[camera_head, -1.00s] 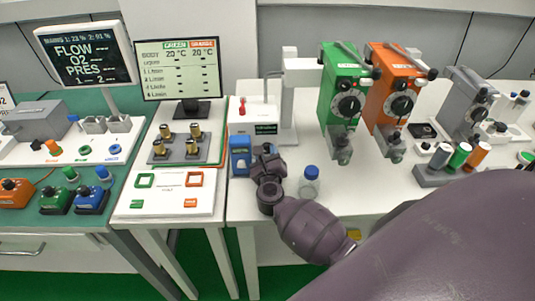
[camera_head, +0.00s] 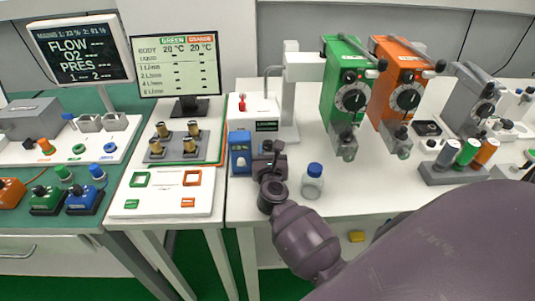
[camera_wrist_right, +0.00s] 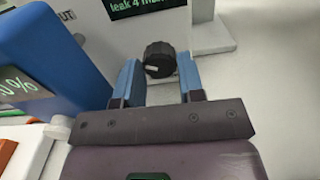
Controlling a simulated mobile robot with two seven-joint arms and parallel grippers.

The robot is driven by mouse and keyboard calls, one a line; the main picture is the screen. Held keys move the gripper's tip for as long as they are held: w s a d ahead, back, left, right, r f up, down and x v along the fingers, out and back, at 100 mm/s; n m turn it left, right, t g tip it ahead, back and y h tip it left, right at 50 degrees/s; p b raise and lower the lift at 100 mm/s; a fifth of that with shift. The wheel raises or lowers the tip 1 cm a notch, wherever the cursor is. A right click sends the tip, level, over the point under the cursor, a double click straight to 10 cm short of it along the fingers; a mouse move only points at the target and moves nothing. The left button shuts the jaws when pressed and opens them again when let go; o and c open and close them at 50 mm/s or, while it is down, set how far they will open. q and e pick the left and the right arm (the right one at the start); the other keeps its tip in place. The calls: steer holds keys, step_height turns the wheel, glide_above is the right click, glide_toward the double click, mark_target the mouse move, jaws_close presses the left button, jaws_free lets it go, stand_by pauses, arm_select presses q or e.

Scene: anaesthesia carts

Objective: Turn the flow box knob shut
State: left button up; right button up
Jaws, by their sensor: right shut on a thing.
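The flow box (camera_head: 253,112) is a white box with a red part on top and a small dark display, left of centre in the head view. Its black knob (camera_wrist_right: 160,60) shows in the right wrist view below a dark label with green text. A pale mark is on the knob's face. My right gripper (camera_head: 267,155) is at the front of the flow box, and its arm hides the knob in the head view. In the wrist view its two blue fingers (camera_wrist_right: 161,78) stand on either side of the knob, shut on it. My left gripper is not in view.
A blue box (camera_head: 240,153) stands close to the left of my right gripper. A blue-capped bottle (camera_head: 313,182) stands just to its right. Green (camera_head: 343,90) and orange (camera_head: 395,85) vaporizer units hang further right. The white table (camera_head: 370,195) is bare around its front middle.

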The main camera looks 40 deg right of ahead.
steer(key=shift+m, duration=0.6)
steer(key=o, duration=0.6)
steer(key=shift+o, duration=0.2)
steer(key=b+v, duration=0.1)
steer(key=v, duration=0.9)
steer(key=shift+s, duration=0.1)
steer(key=shift+s+a, duration=0.15)
steer(key=shift+s, duration=0.1)
